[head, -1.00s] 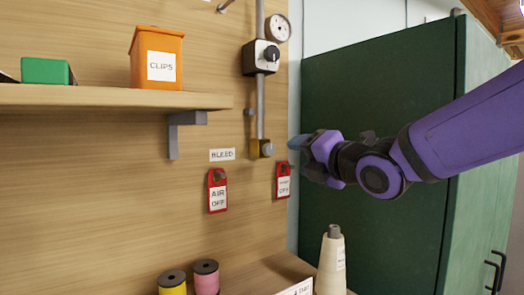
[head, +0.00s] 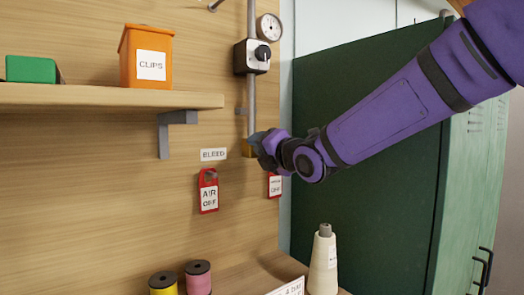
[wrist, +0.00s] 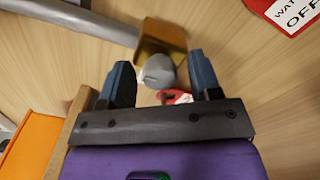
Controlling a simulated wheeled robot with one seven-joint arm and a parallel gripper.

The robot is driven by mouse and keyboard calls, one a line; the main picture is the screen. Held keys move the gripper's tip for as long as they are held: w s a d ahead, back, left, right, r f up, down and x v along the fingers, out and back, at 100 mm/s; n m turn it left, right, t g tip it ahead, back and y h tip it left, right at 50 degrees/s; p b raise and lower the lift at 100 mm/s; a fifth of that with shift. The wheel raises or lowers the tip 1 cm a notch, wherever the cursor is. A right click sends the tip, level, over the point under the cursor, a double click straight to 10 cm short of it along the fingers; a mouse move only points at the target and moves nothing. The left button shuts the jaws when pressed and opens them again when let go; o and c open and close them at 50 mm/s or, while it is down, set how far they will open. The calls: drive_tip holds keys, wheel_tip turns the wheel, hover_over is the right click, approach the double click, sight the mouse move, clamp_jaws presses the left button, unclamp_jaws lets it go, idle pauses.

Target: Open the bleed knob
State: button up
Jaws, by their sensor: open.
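The bleed knob is a small grey rounded knob (wrist: 158,70) on a brass block (wrist: 163,38) at the end of a grey pipe. In the wrist view it sits between the two blue fingertips of my open gripper (wrist: 161,80), with gaps on both sides. In the head view my gripper (head: 262,146) is at the brass block (head: 247,149) and hides the knob. The white BLEED label (head: 214,154) is on the wooden panel just left of the block.
Red tags hang below: an AIR OFF tag (head: 208,190) and another tag (head: 274,185). A valve box with a black knob (head: 252,56) and a gauge (head: 269,27) sit above on the pipe. A shelf (head: 110,98) and bracket are left; a thread cone (head: 323,262) stands below.

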drive_tip(key=shift+c, duration=0.5)
drive_tip(key=c, duration=0.8)
drive_tip(key=shift+c, duration=0.2)
